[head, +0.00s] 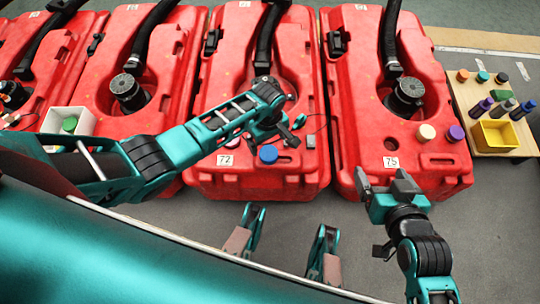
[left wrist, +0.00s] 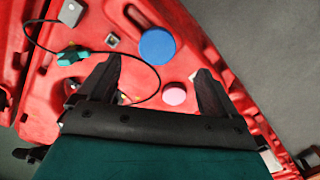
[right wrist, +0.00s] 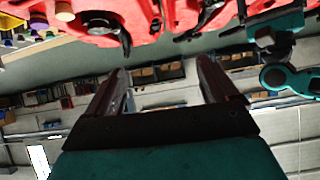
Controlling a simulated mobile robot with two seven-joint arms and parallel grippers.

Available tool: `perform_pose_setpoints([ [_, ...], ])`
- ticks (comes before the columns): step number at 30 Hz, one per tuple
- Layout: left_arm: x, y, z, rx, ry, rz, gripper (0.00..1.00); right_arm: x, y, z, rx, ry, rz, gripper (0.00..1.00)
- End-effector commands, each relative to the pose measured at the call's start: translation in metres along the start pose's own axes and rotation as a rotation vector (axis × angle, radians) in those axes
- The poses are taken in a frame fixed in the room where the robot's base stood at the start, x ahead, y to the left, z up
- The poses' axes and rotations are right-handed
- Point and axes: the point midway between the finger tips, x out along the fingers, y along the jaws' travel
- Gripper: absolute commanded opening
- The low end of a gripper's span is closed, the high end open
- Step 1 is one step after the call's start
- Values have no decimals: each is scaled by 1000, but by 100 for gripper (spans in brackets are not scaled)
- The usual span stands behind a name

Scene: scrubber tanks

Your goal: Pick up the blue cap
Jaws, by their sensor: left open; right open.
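The blue cap (head: 268,154) is a round disc lying on the front part of the red tank labelled 72. In the left wrist view, the blue cap (left wrist: 157,46) is just beyond the fingertips. My left gripper (head: 290,131) is open and empty above that tank, close to the cap and apart from it. A pink cap (left wrist: 174,94) shows between its fingers in the left wrist view. My right gripper (head: 384,182) is open and empty in front of the tank labelled 75. Its wrist view shows no blue cap.
Red tanks (head: 350,100) with black hoses stand in a row. A cream cap (head: 426,132) and purple cap (head: 456,133) sit on the right tank. A wooden table (head: 465,95) at right holds bottles, caps and a yellow bin (head: 496,136). A thin cable (left wrist: 85,48) loops near the blue cap.

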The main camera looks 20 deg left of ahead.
Motion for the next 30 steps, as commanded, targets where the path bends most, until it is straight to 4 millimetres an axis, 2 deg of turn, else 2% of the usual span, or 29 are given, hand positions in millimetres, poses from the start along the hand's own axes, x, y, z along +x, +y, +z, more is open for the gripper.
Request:
perform_pose_setpoints([
  [1,17,1,0,0,1,0,92,7,0,12,1,-3,-1,87],
  [5,35,1,0,2,1,1,92,13,0,24,2,-13,-3,87],
  [11,45,2,-1,2,0,4,92,14,-4,22,8,-13,-9,87],
  [21,88,4,-7,3,2,2,92,29,-11,32,17,-8,-29,87],
  [30,93,4,-7,2,1,4,92,29,-15,23,14,6,-41,87],
])
